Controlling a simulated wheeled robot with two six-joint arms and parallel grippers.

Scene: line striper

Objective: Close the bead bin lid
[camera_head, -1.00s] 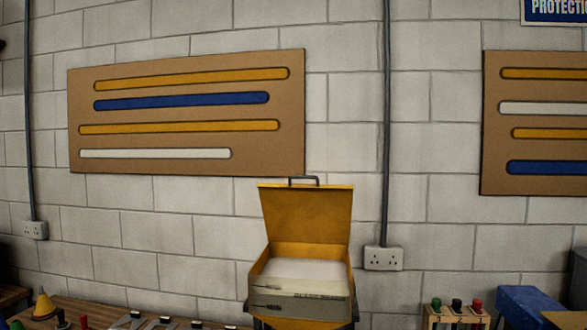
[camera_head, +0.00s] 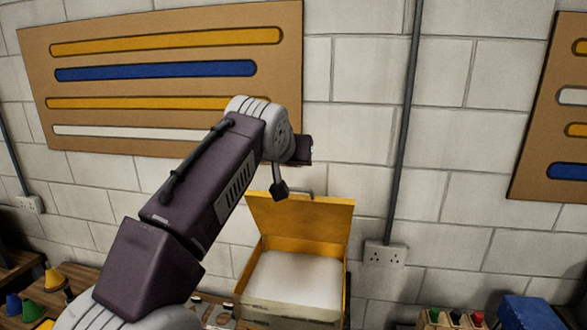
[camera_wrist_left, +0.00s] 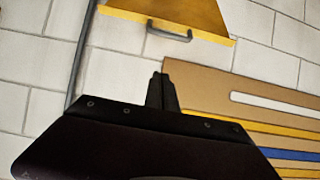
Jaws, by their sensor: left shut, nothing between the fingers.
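The yellow bead bin (camera_head: 346,290) stands low in the centre of the head view, filled with white material. Its lid (camera_head: 305,218) is open and stands up at the back, with a dark handle (camera_head: 306,193) on its top edge. In the left wrist view, the lid (camera_wrist_left: 190,12) and its handle (camera_wrist_left: 170,31) show at the top. My left gripper (camera_head: 303,150) is above the lid in the head view, apart from it. In the wrist view its fingers (camera_wrist_left: 160,80) are shut and empty. My right gripper is out of view.
A brown board (camera_head: 35,60) with coloured stripes hangs on the block wall. A conduit (camera_head: 405,130) runs down to a socket (camera_head: 384,255) right of the bin. Cones (camera_head: 54,279) stand at the lower left, and a blue object (camera_head: 530,313) sits at the lower right.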

